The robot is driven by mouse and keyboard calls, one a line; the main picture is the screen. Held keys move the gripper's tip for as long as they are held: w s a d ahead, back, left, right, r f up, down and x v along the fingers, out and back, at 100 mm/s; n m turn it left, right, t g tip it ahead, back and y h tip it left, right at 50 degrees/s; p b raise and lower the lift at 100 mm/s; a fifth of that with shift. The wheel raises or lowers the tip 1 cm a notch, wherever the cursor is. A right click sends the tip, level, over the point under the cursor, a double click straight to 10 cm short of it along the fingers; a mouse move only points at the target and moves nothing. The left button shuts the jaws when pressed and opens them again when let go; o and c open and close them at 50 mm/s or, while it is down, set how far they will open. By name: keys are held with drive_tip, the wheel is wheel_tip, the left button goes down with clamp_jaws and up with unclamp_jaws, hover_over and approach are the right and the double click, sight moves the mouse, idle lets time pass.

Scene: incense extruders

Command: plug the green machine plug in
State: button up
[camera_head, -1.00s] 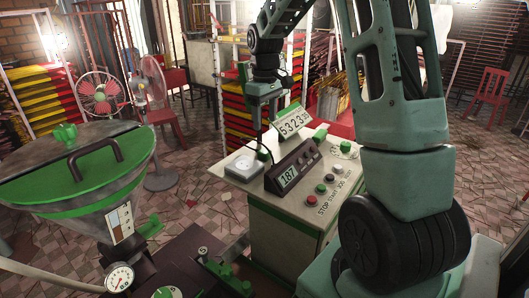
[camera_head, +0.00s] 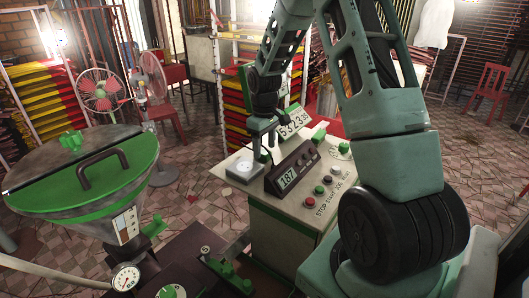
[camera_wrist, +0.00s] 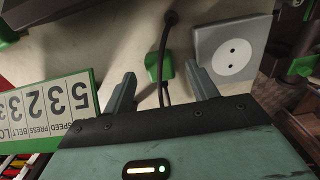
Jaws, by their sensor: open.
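The green plug (camera_wrist: 160,66) with its black cord lies on the pale cabinet top (camera_wrist: 110,30). The grey socket plate (camera_wrist: 232,52), with a white round face and two holes, is to its right in the wrist view. In the head view the socket (camera_head: 243,170) sits at the cabinet's left end; I cannot make out the plug clearly there. My gripper (camera_wrist: 162,88) is open and empty, its fingers spread to either side of the plug and just short of it in the picture. In the head view my gripper (camera_head: 266,143) hangs low over the cabinet top, behind the dark display box.
The dark display box (camera_head: 292,170) reading 187 stands close in front of my gripper. A green-framed number sign (camera_head: 294,121) stands close behind. Buttons (camera_head: 328,180) line the right side. A large green-lidded hopper (camera_head: 80,175) is at left.

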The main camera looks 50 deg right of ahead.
sight(264, 152)
drive_tip(key=shift+f, duration=0.8)
drive_tip(key=c, duration=1)
drive_tip(key=shift+r, duration=0.15)
wheel_tip(264, 152, up, 10)
drive_tip(key=b, duration=0.2)
drive_tip(key=shift+b, duration=0.35)
drive_tip(key=shift+a, duration=0.15)
